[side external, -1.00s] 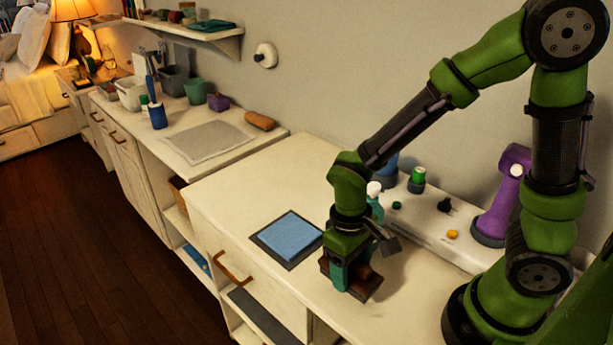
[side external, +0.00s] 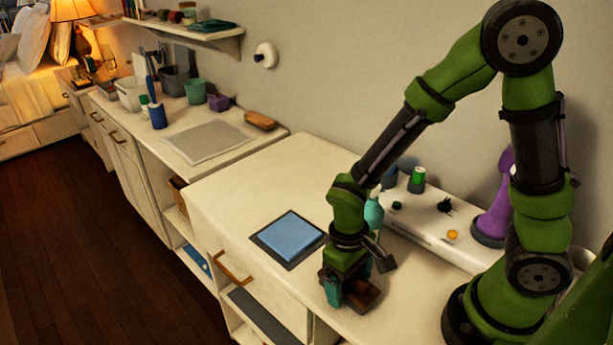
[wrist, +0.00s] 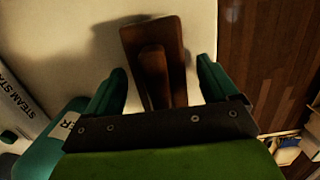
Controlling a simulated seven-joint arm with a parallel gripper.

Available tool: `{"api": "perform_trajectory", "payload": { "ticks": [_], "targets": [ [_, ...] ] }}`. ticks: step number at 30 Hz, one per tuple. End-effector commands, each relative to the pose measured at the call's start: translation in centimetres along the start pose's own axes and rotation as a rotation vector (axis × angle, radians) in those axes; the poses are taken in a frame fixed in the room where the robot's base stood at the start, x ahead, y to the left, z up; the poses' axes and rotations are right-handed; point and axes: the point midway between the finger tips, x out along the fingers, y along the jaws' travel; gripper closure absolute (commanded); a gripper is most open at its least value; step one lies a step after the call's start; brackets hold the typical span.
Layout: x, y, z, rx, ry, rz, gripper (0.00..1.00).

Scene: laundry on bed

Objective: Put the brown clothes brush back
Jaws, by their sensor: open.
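The dark brown clothes brush (side external: 367,299) lies on the white counter near its front edge, partly hidden by my gripper. In the wrist view the brush (wrist: 157,45) shows a flat base with a raised handle on top, pointing away from the wrist. My gripper (wrist: 161,78) is open, with one teal finger on each side of the brush and a visible gap on both sides. In the side view my gripper (side external: 347,288) is low over the brush, pointing down. Whether the fingers touch the counter is unclear.
A folded blue cloth on a dark mat (side external: 264,257) lies left of my gripper. A teal bottle (side external: 373,213) stands behind it, near a white ledge (side external: 425,218) with small items and a purple device (side external: 493,215). A tan block (side external: 260,121) sits on the far counter.

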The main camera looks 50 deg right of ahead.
Motion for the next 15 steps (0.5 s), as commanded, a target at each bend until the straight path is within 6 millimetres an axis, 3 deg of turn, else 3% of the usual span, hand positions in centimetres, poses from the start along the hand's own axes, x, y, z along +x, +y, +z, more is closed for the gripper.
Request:
{"api": "perform_trajectory", "payload": {
  "ticks": [8, 15],
  "targets": [
    [-1.1, 0.0, -0.1, 0.001, 0.005, -0.002, 0.13],
    [-5.9, -0.1, -0.1, 0.0, 0.009, -0.003, 0.13]
  ]
}}
